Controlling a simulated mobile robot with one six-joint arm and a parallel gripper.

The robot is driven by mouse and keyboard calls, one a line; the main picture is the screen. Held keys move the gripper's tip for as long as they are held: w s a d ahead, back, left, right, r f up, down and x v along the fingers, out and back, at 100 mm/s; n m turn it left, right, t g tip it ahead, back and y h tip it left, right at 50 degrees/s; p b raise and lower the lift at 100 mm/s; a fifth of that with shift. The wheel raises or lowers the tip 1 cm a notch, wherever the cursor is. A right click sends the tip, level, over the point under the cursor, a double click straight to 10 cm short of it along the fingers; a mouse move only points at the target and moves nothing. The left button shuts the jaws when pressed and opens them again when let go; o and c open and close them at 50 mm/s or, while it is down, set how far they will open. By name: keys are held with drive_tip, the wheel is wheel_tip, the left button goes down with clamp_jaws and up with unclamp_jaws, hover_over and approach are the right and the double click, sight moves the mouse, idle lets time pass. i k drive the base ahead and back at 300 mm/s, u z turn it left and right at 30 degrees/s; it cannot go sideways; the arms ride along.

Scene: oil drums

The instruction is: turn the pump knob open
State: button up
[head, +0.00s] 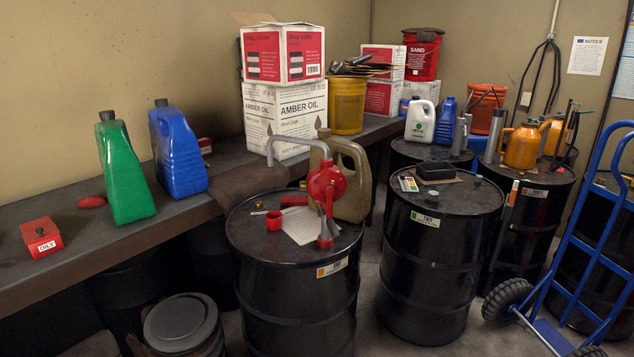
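A red drum pump (327,187) stands upright on the lid of the nearest black drum (290,300). Its grey pipe (300,141) arches up and to the left, with the outlet facing down. A red flared part (325,238) shows low at the front of the pump. I cannot tell which part is the knob or how it is turned. My gripper is not in view.
A red cup (275,221), paper and a tan jug (350,182) share the drum lid. A shelf (90,236) with green and blue jugs runs along the left. More drums and a blue hand truck (592,245) stand right.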

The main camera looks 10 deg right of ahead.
sight(303, 184)
drive_tip(key=u, duration=0.05)
drive_tip(key=i, duration=0.9)
drive_tip(key=z, duration=0.1)
drive_tip(key=k, duration=1.3)
drive_tip(key=u, duration=0.45)
drive_tip(key=i, duration=1.35)
drive_tip(key=z, duration=0.1)
